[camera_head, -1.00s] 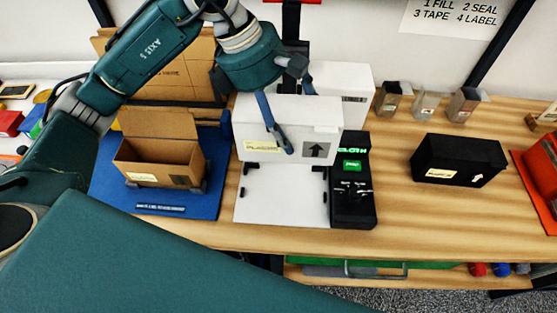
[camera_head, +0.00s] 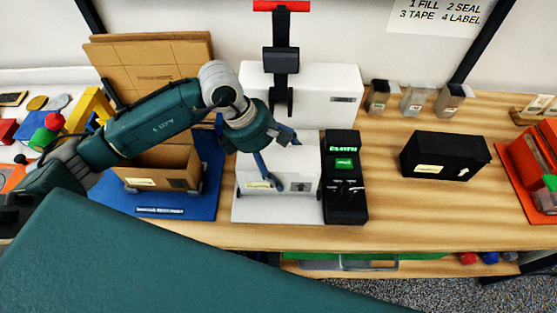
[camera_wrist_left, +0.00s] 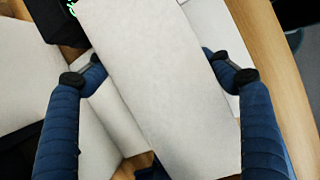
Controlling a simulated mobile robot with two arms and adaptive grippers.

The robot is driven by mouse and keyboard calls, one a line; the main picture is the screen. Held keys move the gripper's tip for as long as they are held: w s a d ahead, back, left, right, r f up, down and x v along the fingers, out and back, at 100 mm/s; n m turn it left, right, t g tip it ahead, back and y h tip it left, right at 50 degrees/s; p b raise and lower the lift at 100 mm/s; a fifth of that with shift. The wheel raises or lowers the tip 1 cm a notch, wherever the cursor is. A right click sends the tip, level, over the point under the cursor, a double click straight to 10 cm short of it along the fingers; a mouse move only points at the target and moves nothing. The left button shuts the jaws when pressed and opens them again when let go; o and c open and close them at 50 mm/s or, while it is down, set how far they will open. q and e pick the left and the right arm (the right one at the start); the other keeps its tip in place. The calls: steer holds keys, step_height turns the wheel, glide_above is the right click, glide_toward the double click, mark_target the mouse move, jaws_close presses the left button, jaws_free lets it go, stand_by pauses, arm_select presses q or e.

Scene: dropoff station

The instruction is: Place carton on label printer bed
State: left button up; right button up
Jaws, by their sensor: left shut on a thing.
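A white carton (camera_head: 248,172) with a yellow label and a grey arrow square is over the white label printer bed (camera_head: 280,214). It looks upright, and its base is at or just above the bed; I cannot tell whether it touches. My left gripper (camera_head: 284,162) is shut on the carton from above, one finger on the near side and one on the far side. In the left wrist view the carton (camera_wrist_left: 165,95) fills the middle between both blue fingers (camera_wrist_left: 158,78). The white printer body (camera_head: 325,97) stands behind the bed. My right gripper is not in view.
A black control panel (camera_head: 345,205) stands right of the bed. An open brown carton (camera_head: 182,178) sits on a blue mat (camera_head: 165,204) to the left. A black box (camera_head: 445,155) stands at the right, with small metal bins (camera_head: 417,100) behind. Clear wood lies between panel and box.

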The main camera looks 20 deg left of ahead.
arm_select(q)
steer(key=shift+d+f, duration=0.1)
steer(key=shift+f, duration=0.05)
steer(key=o, duration=1.3)
steer(key=shift+c, duration=0.2)
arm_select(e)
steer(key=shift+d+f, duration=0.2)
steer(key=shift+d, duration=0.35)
arm_select(q)
steer(key=shift+r, duration=0.35)
steer(key=shift+a+r, duration=0.2)
steer(key=shift+r, duration=0.05)
steer(key=b+v, duration=0.3)
steer(key=v, duration=0.8)
steer(key=shift+a+r, duration=0.1)
steer(key=shift+s, duration=0.1)
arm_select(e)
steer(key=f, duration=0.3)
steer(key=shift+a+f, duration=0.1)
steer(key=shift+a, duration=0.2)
